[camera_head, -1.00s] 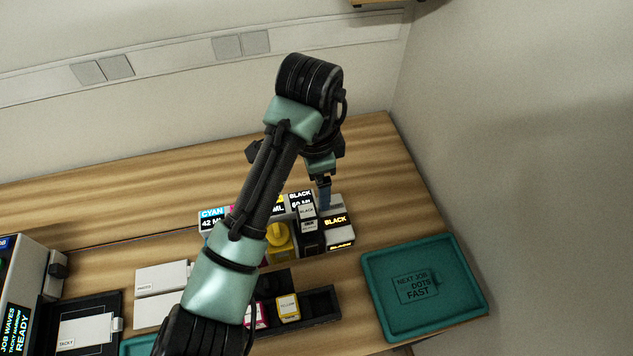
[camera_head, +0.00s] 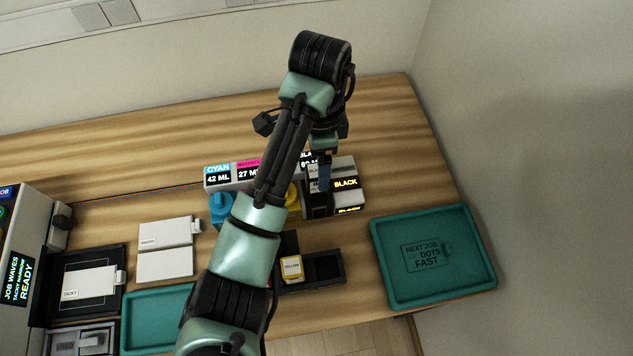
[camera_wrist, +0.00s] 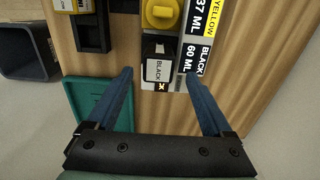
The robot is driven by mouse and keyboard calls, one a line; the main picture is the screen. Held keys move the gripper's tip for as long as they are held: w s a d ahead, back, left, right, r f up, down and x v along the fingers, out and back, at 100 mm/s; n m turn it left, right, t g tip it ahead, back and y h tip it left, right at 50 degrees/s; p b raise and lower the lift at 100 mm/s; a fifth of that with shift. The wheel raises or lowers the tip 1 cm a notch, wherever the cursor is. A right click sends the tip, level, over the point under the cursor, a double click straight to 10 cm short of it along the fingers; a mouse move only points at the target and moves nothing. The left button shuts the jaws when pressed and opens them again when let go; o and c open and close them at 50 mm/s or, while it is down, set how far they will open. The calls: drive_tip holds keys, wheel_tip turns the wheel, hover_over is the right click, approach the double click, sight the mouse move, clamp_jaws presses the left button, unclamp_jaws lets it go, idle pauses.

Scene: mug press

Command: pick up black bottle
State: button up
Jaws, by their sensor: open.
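The black bottle (camera_wrist: 157,68) stands in the wrist view with its white "BLACK" label facing up, just ahead of and between my fingers. In the head view the black bottle (camera_head: 318,205) is partly covered by my gripper (camera_head: 323,178), which is directly above it. In the wrist view my gripper (camera_wrist: 160,98) is open, with its two blue fingers apart and nothing held between them. I cannot tell whether the fingertips reach down to the bottle's sides.
A white label rack (camera_head: 219,176) runs behind the bottles, with yellow (camera_wrist: 160,13) and cyan (camera_head: 221,208) bottles beside. A teal tray (camera_head: 380,262) sits at right.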

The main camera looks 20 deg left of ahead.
sight(316, 170)
drive_tip(key=f, duration=0.4)
drive_tip(key=shift+s+a+f, duration=0.15)
drive_tip(key=shift+s+f, duration=0.1)
drive_tip(key=shift+f, duration=0.15)
clamp_jaws()
